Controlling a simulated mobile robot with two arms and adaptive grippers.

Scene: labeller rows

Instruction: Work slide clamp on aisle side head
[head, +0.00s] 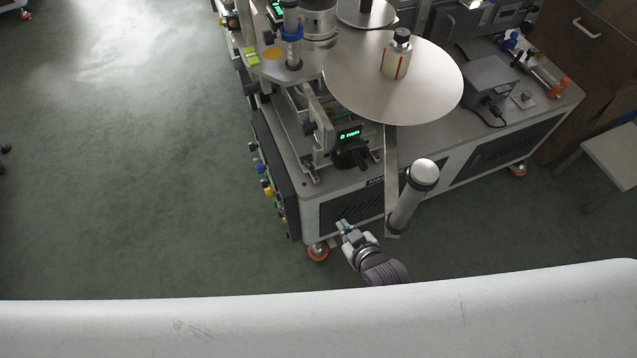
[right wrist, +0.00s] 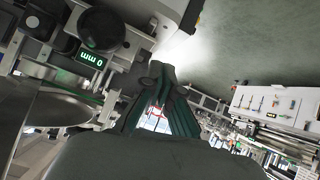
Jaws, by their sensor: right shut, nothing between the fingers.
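The labeller head nearest me carries a round metal plate (head: 430,85) and a green display reading 0 mm (head: 349,134). A black knob (head: 352,156) sits just below the display. In the right wrist view the display (right wrist: 93,59) and the knob (right wrist: 101,27) are at the upper left. I cannot tell which part is the slide clamp. My right gripper (head: 345,228) is shut and empty, in front of the machine's near face and below the knob, apart from it. Its dark fingers also show in the right wrist view (right wrist: 158,85). My left gripper is out of view.
A grey roller on an arm (head: 412,195) sticks out close to the right of my right gripper. Machine feet with orange wheels (head: 318,252) stand on the floor. A grey box (head: 490,82) sits on the machine top. The green floor (head: 130,180) at left is clear.

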